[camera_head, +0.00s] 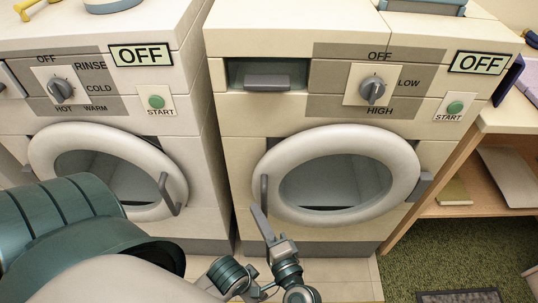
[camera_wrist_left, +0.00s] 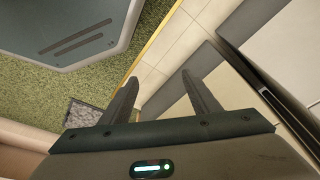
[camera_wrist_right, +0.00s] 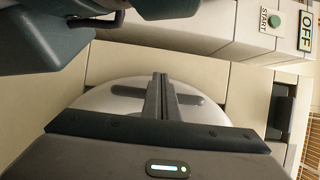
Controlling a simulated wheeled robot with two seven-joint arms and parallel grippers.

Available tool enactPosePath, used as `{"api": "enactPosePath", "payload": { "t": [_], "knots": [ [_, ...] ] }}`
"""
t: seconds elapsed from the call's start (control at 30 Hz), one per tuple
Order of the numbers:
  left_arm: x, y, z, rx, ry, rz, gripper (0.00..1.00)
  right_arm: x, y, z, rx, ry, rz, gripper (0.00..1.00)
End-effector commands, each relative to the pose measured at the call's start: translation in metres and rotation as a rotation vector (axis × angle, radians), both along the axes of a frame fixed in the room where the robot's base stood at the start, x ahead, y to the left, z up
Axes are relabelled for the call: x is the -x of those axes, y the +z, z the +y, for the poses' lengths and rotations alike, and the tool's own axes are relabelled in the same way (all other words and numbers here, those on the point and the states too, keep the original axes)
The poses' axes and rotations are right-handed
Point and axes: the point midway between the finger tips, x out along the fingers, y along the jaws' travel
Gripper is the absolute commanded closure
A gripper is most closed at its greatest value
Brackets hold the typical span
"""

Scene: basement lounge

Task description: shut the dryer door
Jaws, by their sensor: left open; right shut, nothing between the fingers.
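The dryer (camera_head: 230,205) is the right-hand cream machine, with a LOW and HIGH dial. Its round white door (camera_head: 398,175) faces me, with a grey handle (camera_head: 264,190) on its left edge. I cannot tell whether it sits flush or slightly ajar. My right gripper (camera_head: 258,214) is shut and empty, just below the handle in the head view. In the right wrist view its fingers (camera_wrist_right: 161,78) overlap the door (camera_wrist_right: 95,98); contact is unclear. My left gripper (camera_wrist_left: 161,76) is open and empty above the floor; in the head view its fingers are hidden.
The washer (camera_head: 208,200) stands close on the left, its round door (camera_head: 50,150) with a handle on the right. A wooden shelf unit (camera_head: 510,120) is at right.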

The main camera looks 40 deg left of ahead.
Motion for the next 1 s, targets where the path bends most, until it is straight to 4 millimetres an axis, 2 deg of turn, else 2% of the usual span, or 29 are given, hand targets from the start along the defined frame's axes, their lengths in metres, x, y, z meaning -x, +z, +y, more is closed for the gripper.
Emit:
{"api": "enactPosePath", "payload": {
  "t": [0.27,0.67,1.0],
  "knots": [
    [-0.001,0.000,0.003,-0.003,0.003,-0.001,0.44,0.011,-0.001,-0.020,0.001,0.000,0.000,1.00],
    [-0.001,0.003,0.004,-0.005,0.002,-0.001,0.44,0.048,-0.002,-0.086,0.003,0.001,0.001,1.00],
    [0.007,0.024,0.003,-0.003,0.002,-0.006,0.44,0.076,-0.001,-0.136,0.001,0.001,0.000,1.00]
  ]
}}
